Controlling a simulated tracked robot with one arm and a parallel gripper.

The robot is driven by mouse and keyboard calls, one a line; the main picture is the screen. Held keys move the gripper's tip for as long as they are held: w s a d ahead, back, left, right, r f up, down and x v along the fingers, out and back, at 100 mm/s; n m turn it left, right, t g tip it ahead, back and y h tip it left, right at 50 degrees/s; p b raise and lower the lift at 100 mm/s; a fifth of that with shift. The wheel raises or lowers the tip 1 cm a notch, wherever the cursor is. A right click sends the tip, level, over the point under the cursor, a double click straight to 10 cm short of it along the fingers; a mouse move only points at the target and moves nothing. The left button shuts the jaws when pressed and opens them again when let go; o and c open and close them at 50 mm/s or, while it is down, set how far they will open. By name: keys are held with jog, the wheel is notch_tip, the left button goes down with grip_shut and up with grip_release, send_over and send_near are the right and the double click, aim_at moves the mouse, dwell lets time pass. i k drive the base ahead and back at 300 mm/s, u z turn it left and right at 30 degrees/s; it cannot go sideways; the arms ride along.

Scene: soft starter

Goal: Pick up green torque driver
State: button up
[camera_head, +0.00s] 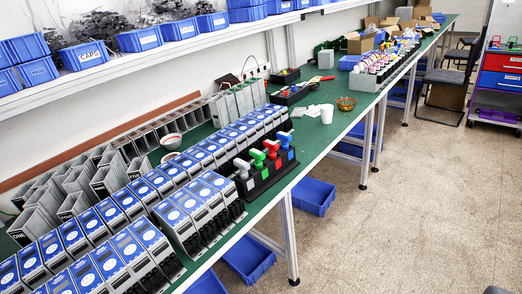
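The green torque driver (257,157) stands upright in a black rack (262,187) on the green bench top. The rack sits near the bench's front edge, right of the rows of blue-faced devices. A grey driver (242,167) stands just left of the green one. A red driver (271,148) and a blue driver (285,138) stand to its right, farther back. The lower shaft of the green driver is hidden in the rack. My gripper is not visible in this view.
Blue-and-grey soft starters (183,213) fill the near bench (312,164). A white cup (327,114) and a small amber bowl (346,103) stand farther along. A shelf (110,66) with blue bins runs above. The floor (390,230) right of the bench is largely clear. A chair (445,88) stands farther back.

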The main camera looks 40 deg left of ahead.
aim_at(259, 156)
jog(key=u, duration=0.45)
jog(key=i, duration=1.15)
jog(key=u, duration=1.2)
jog(key=i, duration=0.8)
jog(key=u, duration=0.4)
jog(key=k, duration=0.9)
jog(key=u, duration=0.15)
jog(key=i, duration=0.9)
jog(key=z, duration=0.05)
